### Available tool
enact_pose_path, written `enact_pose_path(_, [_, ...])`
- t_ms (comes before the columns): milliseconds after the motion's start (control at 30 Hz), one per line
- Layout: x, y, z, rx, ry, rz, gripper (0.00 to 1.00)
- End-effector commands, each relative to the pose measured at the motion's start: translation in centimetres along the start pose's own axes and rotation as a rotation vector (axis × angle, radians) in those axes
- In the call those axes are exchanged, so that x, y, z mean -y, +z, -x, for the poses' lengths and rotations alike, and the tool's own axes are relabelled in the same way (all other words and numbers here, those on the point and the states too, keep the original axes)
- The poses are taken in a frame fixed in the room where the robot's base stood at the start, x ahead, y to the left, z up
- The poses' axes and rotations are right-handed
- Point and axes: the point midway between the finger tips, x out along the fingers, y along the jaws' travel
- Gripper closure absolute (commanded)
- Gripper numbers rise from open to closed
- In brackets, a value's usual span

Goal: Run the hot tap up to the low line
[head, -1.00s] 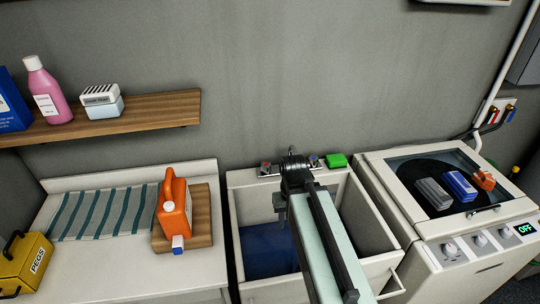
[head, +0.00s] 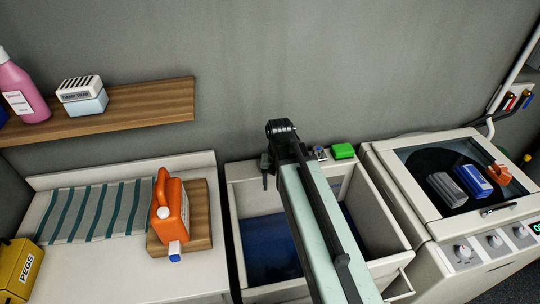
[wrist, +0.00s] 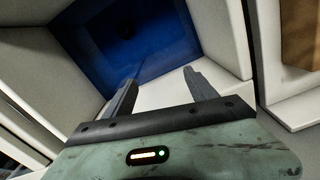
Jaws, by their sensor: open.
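A white sink (head: 372,204) stands in the middle of the head view, with dark blue (head: 268,245) low inside it. I cannot tell whether that is water or the basin floor, and no level line is visible. A tap with a blue mark (head: 320,153) shows at the sink's back rim, beside my arm. The hot tap is hidden behind my arm and gripper. My gripper (head: 266,168) is by the back rim, left of the blue-marked tap. In the wrist view my gripper (wrist: 162,90) is open and empty, its fingers before the sink's blue interior (wrist: 130,35).
A green block (head: 343,151) sits right of the taps. An orange jug (head: 172,213) stands on a wooden board (head: 205,225) to the left, near a striped cloth (head: 95,210). A washer (head: 400,190) stands on the right. A wooden shelf (head: 150,106) hangs upper left.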

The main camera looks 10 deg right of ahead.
Motion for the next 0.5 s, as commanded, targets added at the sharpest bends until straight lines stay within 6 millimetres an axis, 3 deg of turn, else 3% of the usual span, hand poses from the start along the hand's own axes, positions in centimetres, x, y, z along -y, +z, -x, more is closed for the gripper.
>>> enact_pose_path(33, [0.8,-3.5,0.8,-0.001,0.000,-0.131,0.34])
enact_pose_path(233, [2.8,-13.5,2.4,0.000,0.000,-0.798,0.34])
enact_pose_path(300, [3.3,-15.9,2.7,0.000,0.000,-0.980,0.34])
enact_pose_path(400, [3.7,-18.1,3.0,0.000,0.000,-1.158,0.34])
enact_pose_path(500, [3.8,-18.8,3.0,0.000,0.000,-1.239,0.34])
